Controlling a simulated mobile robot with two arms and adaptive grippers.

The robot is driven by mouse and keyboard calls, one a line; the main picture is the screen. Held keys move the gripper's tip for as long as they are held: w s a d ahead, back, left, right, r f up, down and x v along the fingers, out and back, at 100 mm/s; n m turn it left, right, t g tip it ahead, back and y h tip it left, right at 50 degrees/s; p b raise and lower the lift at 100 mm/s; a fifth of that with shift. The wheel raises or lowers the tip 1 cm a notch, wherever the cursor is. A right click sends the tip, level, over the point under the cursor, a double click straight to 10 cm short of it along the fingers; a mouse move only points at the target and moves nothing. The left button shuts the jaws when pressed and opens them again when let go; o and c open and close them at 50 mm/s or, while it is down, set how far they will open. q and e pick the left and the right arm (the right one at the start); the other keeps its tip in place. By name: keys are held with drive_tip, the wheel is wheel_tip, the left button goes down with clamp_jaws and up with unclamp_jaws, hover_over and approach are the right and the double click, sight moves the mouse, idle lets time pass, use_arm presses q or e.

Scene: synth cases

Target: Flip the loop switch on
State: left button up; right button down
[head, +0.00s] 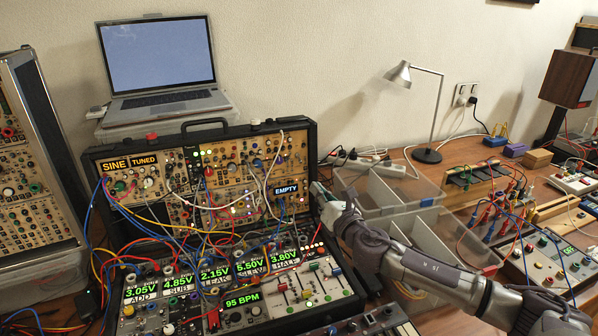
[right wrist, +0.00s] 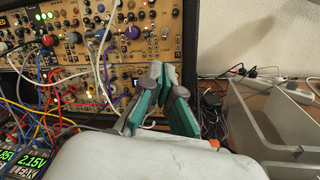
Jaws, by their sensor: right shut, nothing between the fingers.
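The open synth case (head: 313,135) stands in front of the laptop, its upright panel full of knobs, jacks and coloured patch cables. My right gripper (head: 318,190) is at the right edge of this panel, near the EMPTY label (head: 286,189). In the right wrist view my right gripper (right wrist: 166,72) is shut and empty, its green-sided fingers together in front of the panel's lower right part. I cannot tell whether the fingertips touch the panel. I cannot make out which control is the loop switch; the fingers hide part of the panel. My left gripper is not in view.
Patch cables hang over the lower panel with its green number displays (head: 142,289). Clear plastic bins (head: 392,190) stand right of the case. A laptop (head: 160,65) is behind, a lamp (head: 428,155) at the back. Another synth case (head: 35,150) stands at the left.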

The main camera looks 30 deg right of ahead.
sight(294, 164)
drive_tip(key=w, duration=0.3)
drive_tip(key=w+p, duration=0.1)
drive_tip(key=w, duration=0.2)
drive_tip(key=w+d, duration=0.1)
drive_tip(key=w, duration=0.2)
drive_tip(key=shift+w+r, duration=0.15)
drive_tip(key=shift+r, duration=0.1)
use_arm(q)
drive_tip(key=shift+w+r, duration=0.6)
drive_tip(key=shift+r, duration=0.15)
use_arm(e)
drive_tip(key=shift+w, duration=0.4)
use_arm(q)
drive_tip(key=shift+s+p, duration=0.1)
drive_tip(key=shift+p, duration=0.2)
